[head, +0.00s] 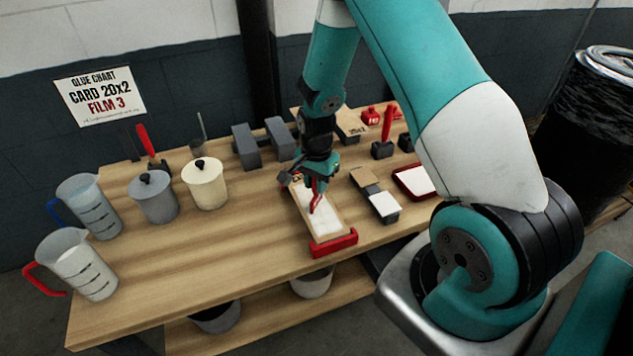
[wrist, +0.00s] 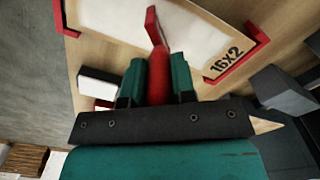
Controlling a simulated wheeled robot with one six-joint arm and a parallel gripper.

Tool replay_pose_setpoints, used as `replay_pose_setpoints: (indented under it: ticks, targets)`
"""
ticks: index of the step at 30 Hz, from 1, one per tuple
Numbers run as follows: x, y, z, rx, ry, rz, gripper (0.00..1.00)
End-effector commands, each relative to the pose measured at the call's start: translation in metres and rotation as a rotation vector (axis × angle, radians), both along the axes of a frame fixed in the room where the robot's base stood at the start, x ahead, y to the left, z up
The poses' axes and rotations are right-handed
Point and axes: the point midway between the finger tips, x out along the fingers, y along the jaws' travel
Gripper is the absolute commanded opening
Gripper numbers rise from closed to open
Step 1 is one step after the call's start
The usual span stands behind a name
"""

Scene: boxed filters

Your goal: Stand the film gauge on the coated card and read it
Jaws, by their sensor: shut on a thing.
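My gripper (head: 316,186) is shut on a slim red tool (head: 315,203). In the wrist view the red tool (wrist: 157,75) stands between the teal fingers of my gripper (wrist: 157,64), its bent end pointing over a white-coated card (wrist: 110,18). I cannot tell whether this tool is the film gauge. The card is marked 16X2 and lies between red end stops (wrist: 240,50). In the head view the coated card (head: 325,227) lies below my gripper. I cannot tell whether the tool touches it. Another red-handled tool (head: 387,122) stands in a dark block at the right.
A sign (head: 100,96) reads GLUE CHART, CARD 20x2, FILM 3. Jugs (head: 90,205) and lidded pots (head: 205,184) stand left. Grey blocks (head: 244,147) are behind.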

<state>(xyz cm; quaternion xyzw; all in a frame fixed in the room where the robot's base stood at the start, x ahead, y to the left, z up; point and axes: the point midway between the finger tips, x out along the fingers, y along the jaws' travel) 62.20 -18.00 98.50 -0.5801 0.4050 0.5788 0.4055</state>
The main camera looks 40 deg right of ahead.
Motion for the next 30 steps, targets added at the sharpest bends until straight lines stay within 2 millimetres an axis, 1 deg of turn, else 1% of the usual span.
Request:
replay_pose_setpoints:
  ticks: [7,11,30]
  targets:
    - [-0.001,0.000,-0.001,0.000,0.002,0.000,0.01]
    - [-0.001,0.000,0.003,0.000,0.002,0.000,0.01]
    - [0.000,0.000,0.058,0.000,0.000,0.000,0.01]
